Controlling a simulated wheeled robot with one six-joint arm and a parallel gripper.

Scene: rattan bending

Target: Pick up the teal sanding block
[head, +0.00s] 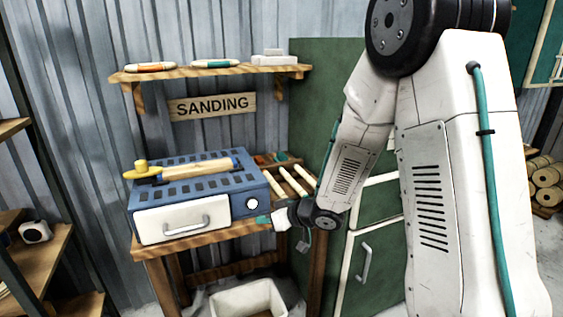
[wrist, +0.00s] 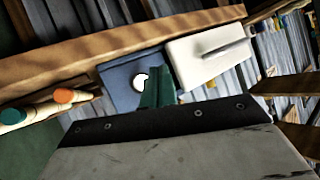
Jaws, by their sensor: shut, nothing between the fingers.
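A small teal piece (head: 281,156), which looks like the sanding block, lies at the back right of the workbench beside a reddish piece (head: 263,159). Its shape is too small to tell. My gripper (head: 264,219) is shut and empty, with teal fingertips. It is at the bench's front edge, just right of the white drawer and well in front of the teal piece. The wrist view, nearly upside down, shows the shut fingers (wrist: 158,92) before the blue machine's white knob. A dark teal end (wrist: 12,116) and an orange end (wrist: 63,95) show at its left.
The blue machine (head: 239,206) with its white drawer (head: 180,218) fills the bench's left and middle. Pale sticks (head: 294,180) lie to its right. A shelf (head: 210,74) hangs above. A green cabinet (head: 345,235) stands right; a white bin (head: 248,298) sits below.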

